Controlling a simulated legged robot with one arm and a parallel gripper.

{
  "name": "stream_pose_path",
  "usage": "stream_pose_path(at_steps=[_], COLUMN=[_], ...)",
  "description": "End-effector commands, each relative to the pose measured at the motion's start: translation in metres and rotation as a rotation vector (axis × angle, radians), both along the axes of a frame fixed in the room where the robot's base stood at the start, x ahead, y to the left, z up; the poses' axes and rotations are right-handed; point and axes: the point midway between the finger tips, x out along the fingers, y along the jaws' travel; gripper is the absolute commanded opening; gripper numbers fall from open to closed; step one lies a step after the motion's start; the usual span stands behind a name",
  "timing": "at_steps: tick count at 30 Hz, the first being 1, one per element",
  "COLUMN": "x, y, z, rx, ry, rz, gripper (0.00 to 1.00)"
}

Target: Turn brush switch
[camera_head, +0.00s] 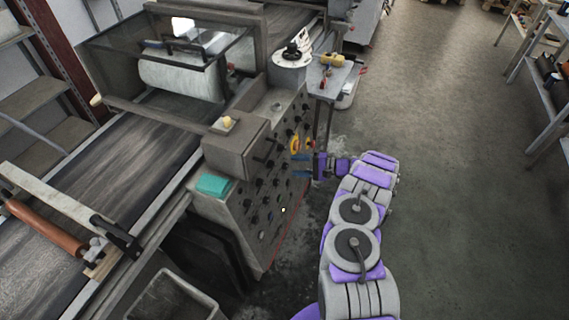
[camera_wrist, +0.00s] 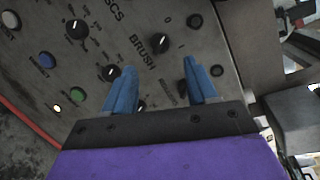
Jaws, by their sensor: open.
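The grey control panel (camera_head: 236,207) on the machine's side carries rows of knobs; it also fills much of the wrist view (camera_wrist: 225,60). In the wrist view a black rotary knob (camera_wrist: 159,43) with a white mark sits beside the printed word BRUSH. My gripper (camera_wrist: 160,66) has its two blue fingers spread, with nothing between them but panel surface and lettering. The knob appears just beyond the fingertips, between their lines; I see no contact. In the head view my gripper (camera_head: 296,166) is close to the panel face. The fingers partly hide neighbouring knobs.
Other black knobs (camera_wrist: 112,72) (camera_wrist: 77,29) and a blue button (camera_wrist: 47,60) are nearby. A small side table (camera_head: 325,85) stands beyond; the floor to the right is clear.

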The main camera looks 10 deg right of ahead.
Motion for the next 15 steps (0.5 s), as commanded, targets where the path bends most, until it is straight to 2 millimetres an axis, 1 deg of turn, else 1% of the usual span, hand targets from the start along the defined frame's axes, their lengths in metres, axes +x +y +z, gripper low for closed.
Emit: stream_pose_path(at_steps=[1, 6, 12, 15], x=[-0.005, -0.02, -0.032, -0.035], y=[-0.012, -0.045, -0.07, -0.077], z=[0.003, 0.006, 0.01, 0.011], rx=[0.0, -0.001, 0.001, 0.001], ry=[0.001, 0.003, 0.005, 0.005], rz=[-0.003, -0.003, 0.002, 0.002], gripper=[0.57, 0.57, 0.57, 0.57])
